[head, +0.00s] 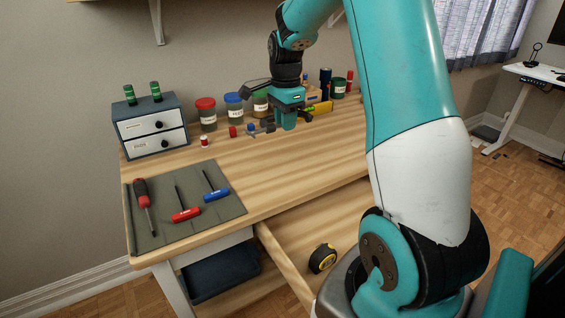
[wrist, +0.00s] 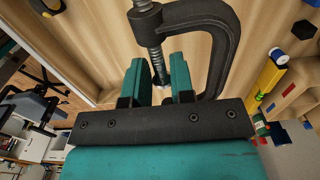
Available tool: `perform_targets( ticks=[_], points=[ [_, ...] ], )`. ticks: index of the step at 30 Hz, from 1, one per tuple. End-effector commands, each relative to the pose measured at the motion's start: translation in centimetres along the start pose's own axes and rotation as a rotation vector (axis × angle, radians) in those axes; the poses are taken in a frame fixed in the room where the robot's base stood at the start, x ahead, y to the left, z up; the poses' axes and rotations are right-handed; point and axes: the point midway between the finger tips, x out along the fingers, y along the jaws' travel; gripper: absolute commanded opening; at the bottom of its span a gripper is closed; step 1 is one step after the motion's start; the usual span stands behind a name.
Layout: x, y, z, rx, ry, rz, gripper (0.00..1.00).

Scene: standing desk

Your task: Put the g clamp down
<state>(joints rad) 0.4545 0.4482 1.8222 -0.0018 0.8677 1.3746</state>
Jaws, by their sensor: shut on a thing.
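The g clamp (wrist: 219,45) is a dark grey C-shaped frame with a threaded screw. In the wrist view it lies across the top centre and right, its screw running down between the teal fingers. My gripper (wrist: 157,78) is shut on the clamp. In the head view my gripper (head: 284,122) is over the back part of the wooden desk (head: 300,157), pointing down. The clamp is hard to make out there, and I cannot tell whether it touches the desktop.
A small drawer cabinet (head: 150,126) and a tool mat (head: 226,205) are at left. A tape measure (head: 322,258) lies in the open desk drawer. The middle desktop is clear.

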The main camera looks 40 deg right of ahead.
Motion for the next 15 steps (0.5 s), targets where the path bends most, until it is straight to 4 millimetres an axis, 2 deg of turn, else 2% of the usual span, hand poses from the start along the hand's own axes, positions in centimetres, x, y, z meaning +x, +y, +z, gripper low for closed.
perform_targets(
  ticks=[1, 6, 10, 15],
  points=[
    [1.6, 0.0, 0.0, 0.000, 0.000, 0.002, 0.00],
    [5.9, 0.0, 0.1, -0.001, 0.000, 0.001, 0.00],
    [7.8, 0.0, 0.1, -0.002, 0.000, -0.001, 0.00],
    [8.8, -0.1, 0.2, -0.003, 0.001, -0.003, 0.00]
  ],
)
